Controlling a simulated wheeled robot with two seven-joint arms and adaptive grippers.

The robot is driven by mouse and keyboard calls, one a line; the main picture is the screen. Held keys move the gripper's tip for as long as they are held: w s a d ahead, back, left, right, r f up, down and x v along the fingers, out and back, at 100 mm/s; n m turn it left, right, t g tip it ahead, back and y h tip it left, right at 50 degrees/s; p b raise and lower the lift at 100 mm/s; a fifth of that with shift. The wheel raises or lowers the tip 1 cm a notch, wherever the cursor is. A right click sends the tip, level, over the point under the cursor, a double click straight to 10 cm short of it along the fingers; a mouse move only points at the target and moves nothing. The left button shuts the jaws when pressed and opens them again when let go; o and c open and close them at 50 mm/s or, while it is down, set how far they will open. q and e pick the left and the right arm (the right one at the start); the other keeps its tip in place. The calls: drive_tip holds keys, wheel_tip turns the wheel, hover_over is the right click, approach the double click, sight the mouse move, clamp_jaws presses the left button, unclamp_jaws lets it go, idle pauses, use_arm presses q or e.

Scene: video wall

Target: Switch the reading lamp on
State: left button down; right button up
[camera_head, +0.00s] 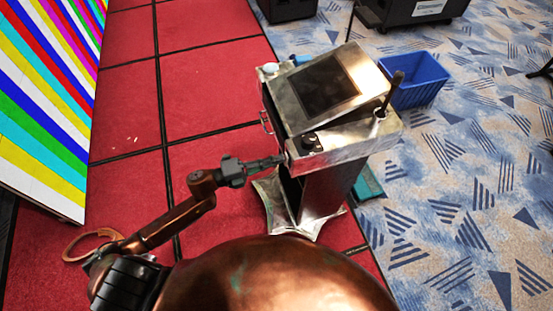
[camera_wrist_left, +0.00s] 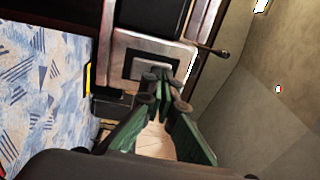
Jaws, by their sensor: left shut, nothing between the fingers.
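The lectern (camera_head: 340,137) is a brushed-metal stand with a dark sloping screen (camera_head: 328,86) on top. A dark upright stalk (camera_head: 391,92) rises from its right side; I cannot tell whether it is the reading lamp, nor whether any lamp is lit. My left gripper (camera_head: 281,160) is shut and empty, its fingertips at the lectern's near left edge. In the left wrist view its green fingers (camera_wrist_left: 168,88) are together in front of a metal panel with a dark-framed square plate (camera_wrist_left: 150,66), which may be a switch. The tips overlap the plate's edge; contact is unclear. My right gripper is out of view.
A small dark knob (camera_head: 309,141) and a white item (camera_head: 270,68) sit on the lectern's top. A metal handle (camera_head: 266,122) sticks out at its left. A blue bin (camera_head: 420,80) stands behind right. A striped video wall (camera_head: 45,100) is at left.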

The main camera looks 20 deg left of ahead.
use_arm(q)
drive_tip(key=r+v, duration=0.3)
drive_tip(key=v, duration=1)
drive_tip(key=shift+s+a, duration=0.15)
drive_tip(key=shift+a, duration=0.05)
